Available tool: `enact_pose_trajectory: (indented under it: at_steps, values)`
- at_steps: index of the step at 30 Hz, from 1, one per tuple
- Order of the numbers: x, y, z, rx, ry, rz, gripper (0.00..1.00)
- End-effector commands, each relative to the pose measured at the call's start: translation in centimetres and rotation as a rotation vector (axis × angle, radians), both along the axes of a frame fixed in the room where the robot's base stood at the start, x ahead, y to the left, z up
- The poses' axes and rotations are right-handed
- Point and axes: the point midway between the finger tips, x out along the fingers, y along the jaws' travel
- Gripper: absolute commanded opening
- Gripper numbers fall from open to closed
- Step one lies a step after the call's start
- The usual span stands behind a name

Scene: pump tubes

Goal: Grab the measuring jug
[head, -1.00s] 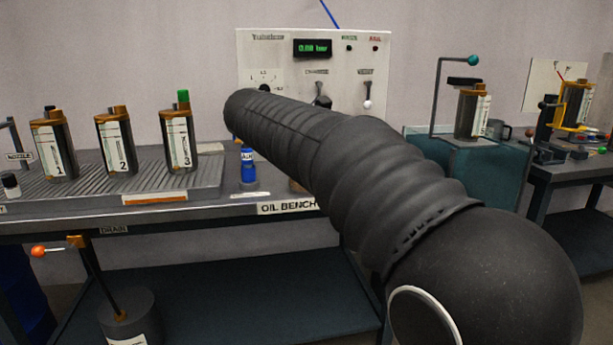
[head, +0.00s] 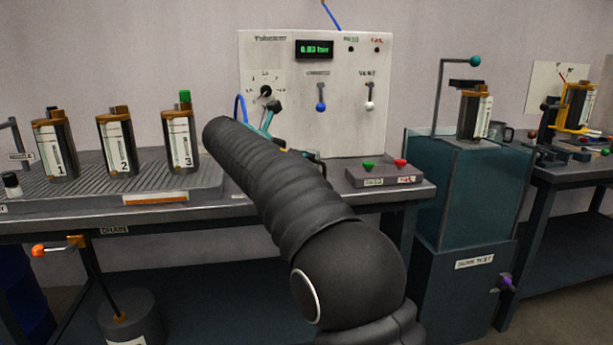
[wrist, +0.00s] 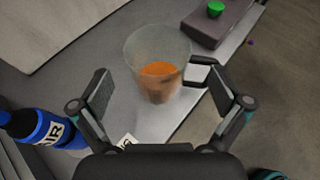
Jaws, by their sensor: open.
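The measuring jug (wrist: 157,52) is a clear, frosted-looking cup with orange liquid in its lower part. In the wrist view it stands on the grey bench top, ahead of my gripper (wrist: 162,92). Its dark handle (wrist: 203,74) points right, close to my right finger. My gripper is open, with one finger to each side of the jug's lower part. I see no contact, and cannot tell how far the fingertips are from it. In the head view my arm hides the jug and most of the gripper.
A button box with green and red buttons (head: 384,174) stands right of the jug, near the bench edge. The white panel (head: 345,125) rises behind. Numbered canisters (head: 118,148) stand left.

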Motion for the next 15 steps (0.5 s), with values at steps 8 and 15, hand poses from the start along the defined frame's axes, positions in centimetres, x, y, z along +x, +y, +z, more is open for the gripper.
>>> enact_pose_trajectory:
  at_steps: [8,15]
  values:
    - [1.1,-0.6,-0.8,0.001,-0.001,0.001,1.0]
    - [3.7,-2.1,-2.4,0.0,0.0,-0.001,1.0]
